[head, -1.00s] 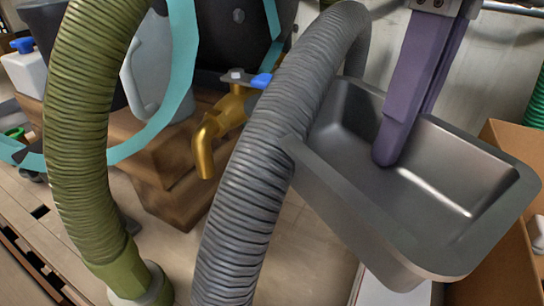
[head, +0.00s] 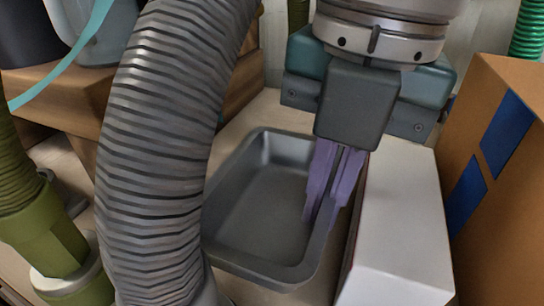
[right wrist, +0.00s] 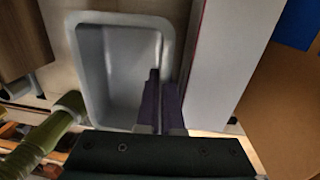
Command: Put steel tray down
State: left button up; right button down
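The steel tray (head: 262,210) is a grey, empty, open rectangular pan in the middle of the head view. It looks level and low against the pale surface, but I cannot tell whether its underside touches. The tray also fills the left middle of the right wrist view (right wrist: 118,62). My right gripper (head: 322,214) points down at the tray's right wall, with its purple fingers close together on either side of that wall. It looks shut on the wall. The grey hose hides the tray's left edge in the head view. My left gripper is not in view.
A white box (head: 402,225) stands close along the tray's right side. A cardboard box (head: 510,190) with blue patches is farther right. A thick grey ribbed hose (head: 155,150) rises left of the tray. An olive hose fitting (head: 50,245) is at the lower left.

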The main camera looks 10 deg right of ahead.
aim_at(312, 250)
jog(key=shift+f+b, duration=0.4)
jog(key=shift+f, duration=1.6)
jog(key=shift+f, duration=0.15)
jog(key=c, duration=1.3)
grip_release()
jog(key=shift+c, duration=0.2)
